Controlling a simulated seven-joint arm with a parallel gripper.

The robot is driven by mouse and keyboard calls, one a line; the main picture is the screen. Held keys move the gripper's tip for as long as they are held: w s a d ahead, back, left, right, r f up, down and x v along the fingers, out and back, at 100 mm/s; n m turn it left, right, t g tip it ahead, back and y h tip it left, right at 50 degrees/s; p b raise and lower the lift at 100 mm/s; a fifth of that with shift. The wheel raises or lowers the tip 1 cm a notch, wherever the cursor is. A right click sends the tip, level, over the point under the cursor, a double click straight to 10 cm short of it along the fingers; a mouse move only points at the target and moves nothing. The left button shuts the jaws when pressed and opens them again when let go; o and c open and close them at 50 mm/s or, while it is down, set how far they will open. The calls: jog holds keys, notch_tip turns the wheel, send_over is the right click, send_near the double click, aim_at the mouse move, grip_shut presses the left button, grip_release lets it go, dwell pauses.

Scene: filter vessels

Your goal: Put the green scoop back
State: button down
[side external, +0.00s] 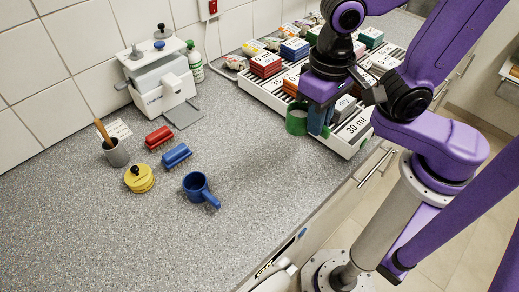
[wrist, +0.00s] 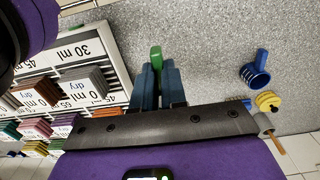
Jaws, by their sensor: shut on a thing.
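The green scoop (side external: 296,120) is at the near-left edge of the white rack (side external: 345,148), beside its 30 ml label. My gripper (side external: 318,128) points down and is shut on the scoop. In the wrist view a narrow green part of the scoop (wrist: 155,53) shows between the two blue-grey fingers of my gripper (wrist: 160,75); the rest is hidden. I cannot tell whether the scoop touches the rack or hangs above it. The blue scoop (side external: 198,188) stands on the counter and also shows in the wrist view (wrist: 256,72).
Coloured blocks (side external: 267,65) stand in rows on the rack. A yellow lidded pot (side external: 139,178), red brush (side external: 159,137), blue brush (side external: 177,156) and grey cup (side external: 115,152) stand left on the counter. A white device (side external: 160,85) is behind. The counter's front middle is clear.

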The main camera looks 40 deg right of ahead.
jog(key=w+a+f, duration=0.4)
jog(key=w+f, duration=0.1)
jog(key=w+a+f, duration=0.2)
jog(key=w+f, duration=0.1)
jog(key=shift+w, duration=0.2)
jog(key=shift+w+f, duration=0.1)
jog(key=shift+f, duration=0.15)
jog(key=shift+a+f, duration=0.1)
jog(key=shift+f, duration=1.45)
jog(key=shift+f, duration=0.2)
jog(key=c, duration=1.2)
grip_release()
jog(key=shift+r, duration=0.1)
notch_tip(320, 180, up, 12)
jog(key=shift+r, duration=0.1)
